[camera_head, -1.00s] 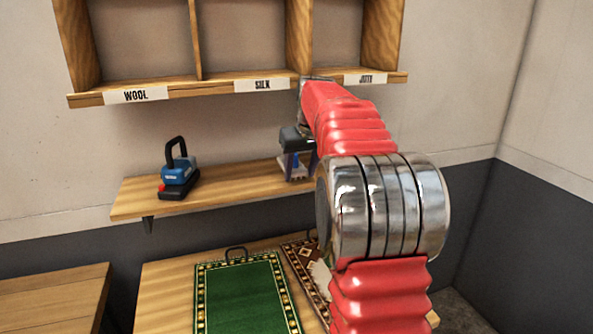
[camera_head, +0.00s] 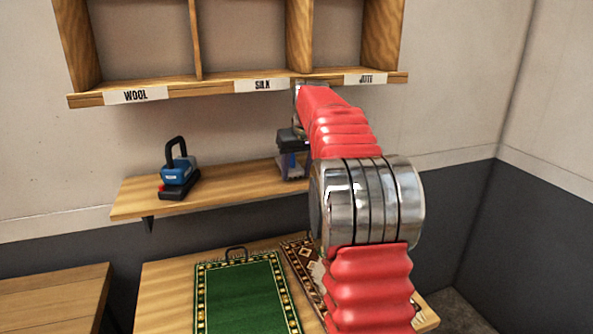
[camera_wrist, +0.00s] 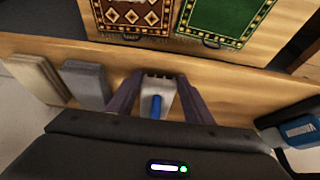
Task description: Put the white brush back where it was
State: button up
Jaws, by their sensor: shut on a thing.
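My gripper (camera_head: 291,168) is over the wooden shelf (camera_head: 235,186), right of the blue tool. In the wrist view my gripper (camera_wrist: 158,103) has its two fingers on either side of a pale block with a blue part, which I take as the white brush (camera_wrist: 148,87). It is shut on the brush. The fingers and wrist partly hide the brush, and I cannot tell whether it touches the shelf.
In the wrist view a grey block (camera_wrist: 86,84) and a beige block (camera_wrist: 36,76) stand left of the brush. A blue tool (camera_head: 177,172) stands at the shelf's left. Cubbies (camera_head: 245,84) hang above. A green rug (camera_head: 243,298) and a brown patterned rug (camera_head: 301,265) lie below.

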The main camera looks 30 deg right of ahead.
jog(key=o, duration=1.4)
jog(key=v, duration=1.2)
